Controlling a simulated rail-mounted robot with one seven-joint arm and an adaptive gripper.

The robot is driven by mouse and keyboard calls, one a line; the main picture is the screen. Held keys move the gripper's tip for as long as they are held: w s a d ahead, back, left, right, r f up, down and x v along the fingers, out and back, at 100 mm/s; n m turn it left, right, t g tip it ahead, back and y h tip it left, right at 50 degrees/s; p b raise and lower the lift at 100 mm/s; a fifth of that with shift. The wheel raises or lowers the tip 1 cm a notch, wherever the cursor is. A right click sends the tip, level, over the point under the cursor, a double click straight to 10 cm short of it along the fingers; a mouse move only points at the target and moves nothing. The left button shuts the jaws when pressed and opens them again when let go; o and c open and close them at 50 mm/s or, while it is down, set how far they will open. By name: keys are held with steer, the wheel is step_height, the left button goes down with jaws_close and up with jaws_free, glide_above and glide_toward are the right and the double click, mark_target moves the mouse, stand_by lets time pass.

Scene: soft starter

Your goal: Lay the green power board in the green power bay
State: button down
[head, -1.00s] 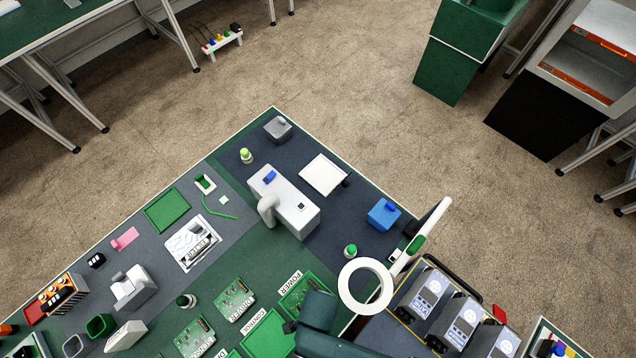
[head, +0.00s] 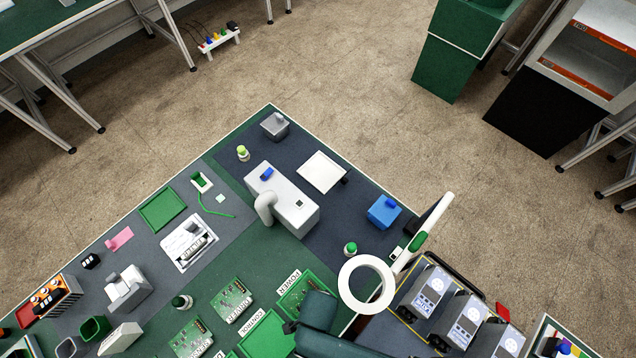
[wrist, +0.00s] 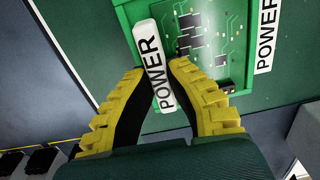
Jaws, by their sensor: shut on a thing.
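In the wrist view my gripper (wrist: 159,70) has its yellow fingers closed on a white tab marked POWER (wrist: 150,45). The tab lies at the left edge of the green power board (wrist: 225,35), which carries dark chips. The board shows inside the light green rim of the power bay (wrist: 235,88); whether it lies flat on the bay floor or just above it I cannot tell. A second POWER label (wrist: 267,35) is on the mat beside the bay. In the head view the bay (head: 283,303) is partly covered by my arm, and my fingertips are hidden.
Two more green circuit boards (head: 231,299) (head: 193,338) lie left of the bay. A green CONTROL tray (head: 265,335) is close by. A white ring (head: 345,287) and grey units (head: 430,289) stand to the right. A grey-white block (head: 285,205) stands behind.

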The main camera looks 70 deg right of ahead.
steer(key=shift+f, duration=0.35)
steer(key=c, duration=1.1)
jaws_free()
step_height(320, 180, up, 8)
steer(key=shift+f, duration=0.25)
